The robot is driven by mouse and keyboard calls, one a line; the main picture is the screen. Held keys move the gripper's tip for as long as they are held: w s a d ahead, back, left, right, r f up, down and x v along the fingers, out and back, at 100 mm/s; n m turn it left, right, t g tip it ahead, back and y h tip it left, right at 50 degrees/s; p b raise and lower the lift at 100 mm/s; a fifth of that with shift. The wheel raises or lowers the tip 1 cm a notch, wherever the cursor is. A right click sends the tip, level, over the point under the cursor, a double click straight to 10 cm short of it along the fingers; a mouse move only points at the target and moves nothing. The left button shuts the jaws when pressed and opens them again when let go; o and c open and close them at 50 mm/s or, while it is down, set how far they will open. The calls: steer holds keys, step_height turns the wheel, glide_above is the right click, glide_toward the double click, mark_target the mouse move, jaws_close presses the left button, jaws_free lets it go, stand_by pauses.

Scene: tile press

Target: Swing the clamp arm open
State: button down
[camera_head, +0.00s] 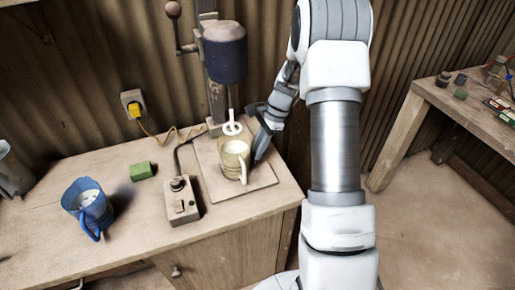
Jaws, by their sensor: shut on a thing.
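My gripper (259,136), with dark fingers, is just right of a pale yellow mug (235,157) on the press's base board. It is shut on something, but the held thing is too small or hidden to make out. The press has a dark blue head (225,53) on an upright post, with a pale ring (232,128) hanging just above the mug. A lever with a round brown knob (173,10) sticks out at the upper left of the post. I cannot pick out a clamp arm clearly; part of the area by the mug is behind my gripper.
A control box (181,203) with a cable stands left of the base board. Farther left are a green block (142,171) and a blue mug (88,206). A yellow plug sits in a wall socket (132,104). A second table (458,110) with small items is at right.

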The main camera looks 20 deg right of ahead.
steer(key=d+n+g, duration=0.1)
steer(key=n, duration=0.1)
steer(key=d+n+p, duration=0.1)
steer(key=d+n, duration=0.1)
steer(key=shift+g+h, duration=0.3)
steer(key=shift+g, duration=0.1)
steer(key=c, duration=0.7)
jaws_free()
steer(key=shift+c, duration=0.2)
steer(key=shift+a, duration=0.1)
steer(key=shift+r, duration=0.1)
steer(key=p+v, duration=0.1)
steer(key=v, duration=1.6)
steer(key=shift+d, duration=0.2)
steer(key=shift+s, duration=0.1)
